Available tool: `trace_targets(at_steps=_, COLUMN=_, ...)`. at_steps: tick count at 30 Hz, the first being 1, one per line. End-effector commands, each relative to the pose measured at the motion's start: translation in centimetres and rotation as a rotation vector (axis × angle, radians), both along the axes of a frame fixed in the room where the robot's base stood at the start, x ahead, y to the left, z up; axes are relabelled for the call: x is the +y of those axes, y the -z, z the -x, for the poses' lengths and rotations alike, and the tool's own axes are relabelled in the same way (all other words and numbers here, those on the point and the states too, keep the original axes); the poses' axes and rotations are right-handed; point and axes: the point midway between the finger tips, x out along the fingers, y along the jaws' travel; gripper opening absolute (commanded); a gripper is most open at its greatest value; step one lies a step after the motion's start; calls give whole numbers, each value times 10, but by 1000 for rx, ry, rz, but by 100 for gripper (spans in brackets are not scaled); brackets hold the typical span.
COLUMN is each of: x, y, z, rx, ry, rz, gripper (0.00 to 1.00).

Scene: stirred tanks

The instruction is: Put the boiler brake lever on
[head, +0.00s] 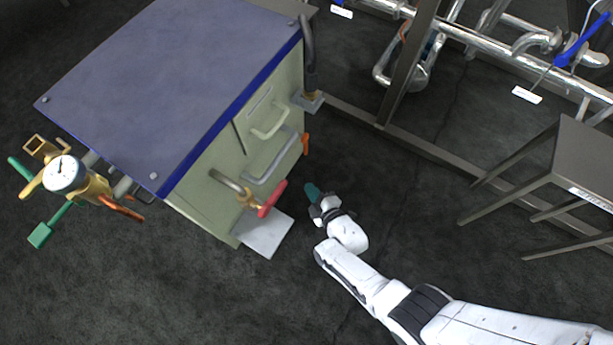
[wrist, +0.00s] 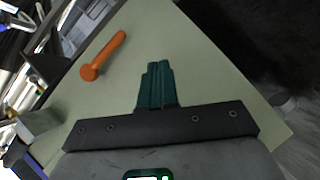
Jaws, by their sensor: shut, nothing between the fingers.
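An orange lever (head: 305,143) sticks out at the far right edge of the pale green boiler cabinet (head: 215,203); I take it for the brake lever. In the wrist view the orange lever (wrist: 106,53) lies against a pale green panel (wrist: 205,75), its round hub at lower left and its handle slanting to upper right. My gripper (head: 312,191) is beside the cabinet, to the right of the red-handled valve. Its teal fingers (wrist: 156,72) are shut and empty, below and right of the lever in the wrist view. I cannot tell how far they are from the panel.
A gauge (head: 63,173) with brass fittings stands at left. A metal bench (head: 575,150) and pipes are at right. Dark floor between is clear.

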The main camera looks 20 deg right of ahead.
Motion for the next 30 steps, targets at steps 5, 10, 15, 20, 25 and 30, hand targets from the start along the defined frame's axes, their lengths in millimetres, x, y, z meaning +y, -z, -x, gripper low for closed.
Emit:
trace_targets(at_steps=5, x=-1, y=-2, z=25, rx=1, ry=-1, rz=1, gripper=0)
trace_targets(at_steps=10, x=-1, y=-1, z=34, rx=0, ry=0, rz=0, gripper=0)
trace_targets(at_steps=15, x=-2, y=0, z=35, rx=-1, ry=0, rz=0, gripper=0)
trace_targets(at_steps=20, x=-2, y=0, z=35, rx=-1, ry=0, rz=0, gripper=0)
trace_targets(at_steps=25, x=-2, y=0, z=35, rx=-1, ry=0, rz=0, gripper=0)
trace_targets(at_steps=30, x=-2, y=0, z=35, rx=1, ry=1, rz=-1, gripper=0)
